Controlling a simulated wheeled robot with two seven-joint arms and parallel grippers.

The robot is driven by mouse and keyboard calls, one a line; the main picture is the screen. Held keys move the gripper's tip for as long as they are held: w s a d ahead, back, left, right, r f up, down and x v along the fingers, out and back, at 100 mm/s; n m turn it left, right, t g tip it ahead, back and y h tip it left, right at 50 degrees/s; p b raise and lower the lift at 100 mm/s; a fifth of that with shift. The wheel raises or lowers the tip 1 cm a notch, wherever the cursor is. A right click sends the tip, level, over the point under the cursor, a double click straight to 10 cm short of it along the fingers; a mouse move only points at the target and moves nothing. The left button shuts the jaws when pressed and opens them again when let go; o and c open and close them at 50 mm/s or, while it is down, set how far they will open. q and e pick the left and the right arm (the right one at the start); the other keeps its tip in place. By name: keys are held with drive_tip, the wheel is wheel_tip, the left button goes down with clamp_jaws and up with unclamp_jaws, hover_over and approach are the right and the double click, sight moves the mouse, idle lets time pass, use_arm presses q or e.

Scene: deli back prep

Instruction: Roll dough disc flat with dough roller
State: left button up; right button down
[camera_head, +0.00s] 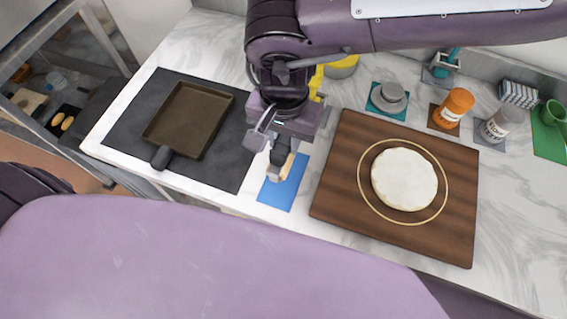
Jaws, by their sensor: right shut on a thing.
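The white dough disc (404,179) lies on the brown wooden board (340,165), inside a pale ring line and apart from its edge. My right gripper (280,172) is over the blue mat (285,194), left of the board. It is shut on a light wooden piece (288,166), which looks like the dough roller. Most of the roller is hidden by the gripper, so I cannot tell whether it touches the mat. My left gripper is out of view.
A square brown pan (189,119) sits on a dark mat (225,150) at left. Behind the board stand a grey hat-shaped item (389,96), an orange shaker (454,107) and a grey shaker (500,123). A green cup (553,112) is at far right.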

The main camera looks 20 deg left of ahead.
drive_tip(key=shift+r+p, duration=0.9)
drive_tip(key=shift+r, duration=0.65)
drive_tip(key=shift+w, duration=0.1)
